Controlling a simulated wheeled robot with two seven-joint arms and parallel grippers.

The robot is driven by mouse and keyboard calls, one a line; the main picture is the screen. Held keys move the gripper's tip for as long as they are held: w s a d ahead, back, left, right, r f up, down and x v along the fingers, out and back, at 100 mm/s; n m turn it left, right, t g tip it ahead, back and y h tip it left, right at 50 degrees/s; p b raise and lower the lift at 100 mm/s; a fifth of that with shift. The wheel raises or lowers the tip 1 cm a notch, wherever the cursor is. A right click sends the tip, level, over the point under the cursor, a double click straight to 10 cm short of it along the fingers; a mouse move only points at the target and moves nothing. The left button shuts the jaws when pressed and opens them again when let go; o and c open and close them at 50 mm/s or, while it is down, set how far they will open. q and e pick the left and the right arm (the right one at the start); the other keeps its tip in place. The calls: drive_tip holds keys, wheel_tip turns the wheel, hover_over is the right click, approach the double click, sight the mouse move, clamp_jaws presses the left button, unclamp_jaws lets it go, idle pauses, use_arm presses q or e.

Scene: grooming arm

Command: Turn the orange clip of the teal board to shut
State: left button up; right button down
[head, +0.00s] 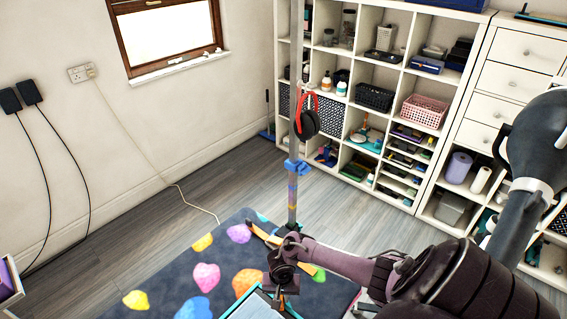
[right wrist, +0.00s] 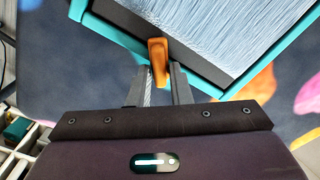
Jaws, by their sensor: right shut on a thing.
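The teal board (head: 252,304) shows only in part at the bottom of the head view, beneath my right gripper (head: 283,285). In the right wrist view its teal frame (right wrist: 108,31), dark border and pale streaked face (right wrist: 215,35) fill the top. The orange clip (right wrist: 158,50) sits at the board's near edge, its upper end over the dark border and its lower end between my right fingertips (right wrist: 162,74). My right gripper is shut on the clip. My left gripper is not in view.
A dark mat (head: 225,262) with coloured blobs lies on the grey floor around the board. A white shelf unit (head: 362,85) full of items stands at the back. Bare floor (head: 150,245) is at left.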

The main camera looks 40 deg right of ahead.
drive_tip(key=shift+m, duration=0.4)
drive_tip(key=shift+m, duration=1.4)
drive_tip(key=shift+a+m, duration=0.1)
drive_tip(key=shift+m, duration=1.3)
drive_tip(key=c, duration=1.4)
unclamp_jaws()
